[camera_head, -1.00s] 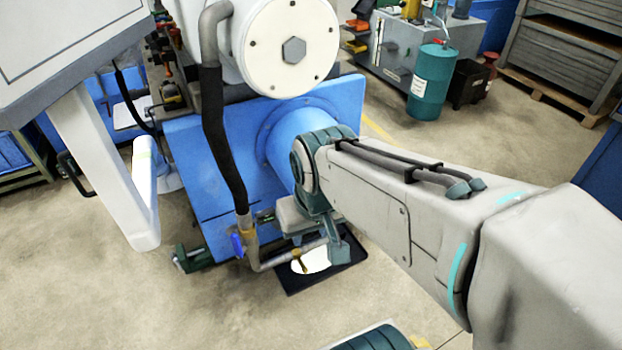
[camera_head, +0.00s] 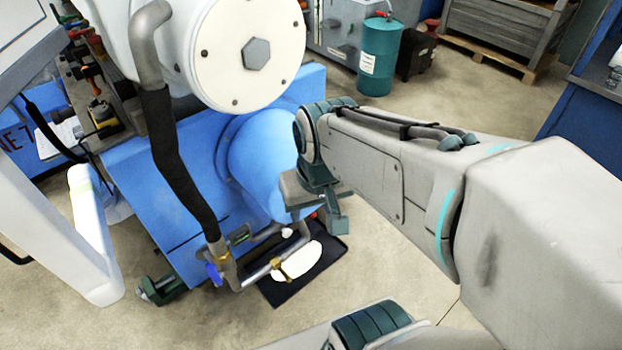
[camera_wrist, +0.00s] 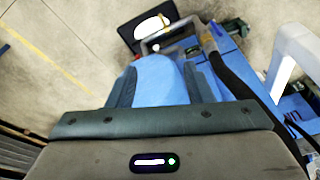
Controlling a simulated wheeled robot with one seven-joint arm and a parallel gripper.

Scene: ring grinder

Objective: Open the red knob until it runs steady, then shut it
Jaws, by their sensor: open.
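A small red spot (camera_head: 314,214) shows beside my gripper in the head view. It may be the red knob, but it is mostly hidden and its setting cannot be told. A metal pipe (camera_head: 258,275) with a blue-handled valve (camera_head: 213,273) runs from a black hose towards it. My gripper (camera_head: 318,212) hangs in front of the blue machine body, above the pipe end. In the wrist view my gripper (camera_wrist: 159,72) has its two fingers apart, with blue surface between them.
A black tray (camera_head: 325,246) with a white patch lies on the floor under the pipe. The black hose (camera_head: 170,150) hangs left of my gripper. A white post (camera_head: 88,235) stands farther left. Open floor lies right of the tray.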

